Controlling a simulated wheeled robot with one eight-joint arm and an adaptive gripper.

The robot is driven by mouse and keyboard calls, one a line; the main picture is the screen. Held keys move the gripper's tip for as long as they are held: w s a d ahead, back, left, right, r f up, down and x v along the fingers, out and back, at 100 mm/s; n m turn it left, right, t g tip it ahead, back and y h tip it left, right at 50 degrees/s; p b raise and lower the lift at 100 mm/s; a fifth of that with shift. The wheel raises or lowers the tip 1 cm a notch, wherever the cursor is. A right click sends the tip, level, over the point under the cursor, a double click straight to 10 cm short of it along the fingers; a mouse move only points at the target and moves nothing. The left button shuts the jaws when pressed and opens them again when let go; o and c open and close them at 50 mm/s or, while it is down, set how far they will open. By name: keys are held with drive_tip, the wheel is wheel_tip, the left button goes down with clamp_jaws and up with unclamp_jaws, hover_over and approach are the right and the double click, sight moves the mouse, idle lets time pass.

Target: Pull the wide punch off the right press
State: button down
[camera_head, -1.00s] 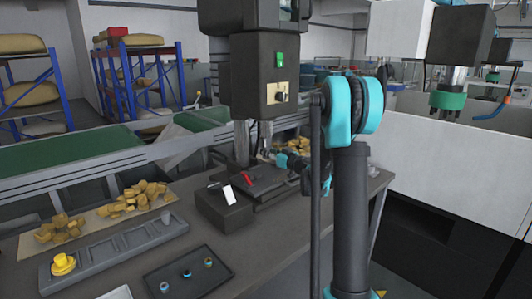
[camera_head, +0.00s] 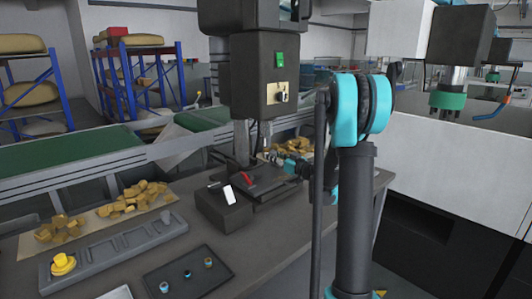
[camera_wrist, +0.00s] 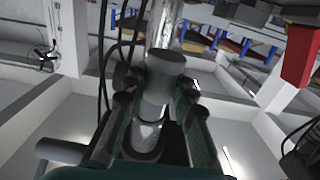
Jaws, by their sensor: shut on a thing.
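The press (camera_head: 262,78) is a tall dark machine with a green switch, at the middle of the head view. Its shiny ram shows at the top of the wrist view (camera_wrist: 165,22). My gripper (camera_head: 273,156) is under the press head, at its ram, reaching in from the right. In the wrist view my gripper (camera_wrist: 158,108) is shut on a grey, cylindrical punch (camera_wrist: 166,65), with a finger on each side. The punch is in line with the ram; whether they touch is unclear. The punch is too small to make out in the head view.
A dark box (camera_head: 224,207) with a white label stands before the press. A grey slotted rack (camera_head: 120,247) holds a yellow piece (camera_head: 63,264). A dark tray (camera_head: 215,282) holds small ring-like parts. Brass-coloured blocks (camera_head: 143,195) lie in heaps behind the rack.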

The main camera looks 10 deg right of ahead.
drive_tip(key=v, duration=0.9)
drive_tip(key=shift+s+d, duration=0.2)
drive_tip(key=shift+s, duration=0.1)
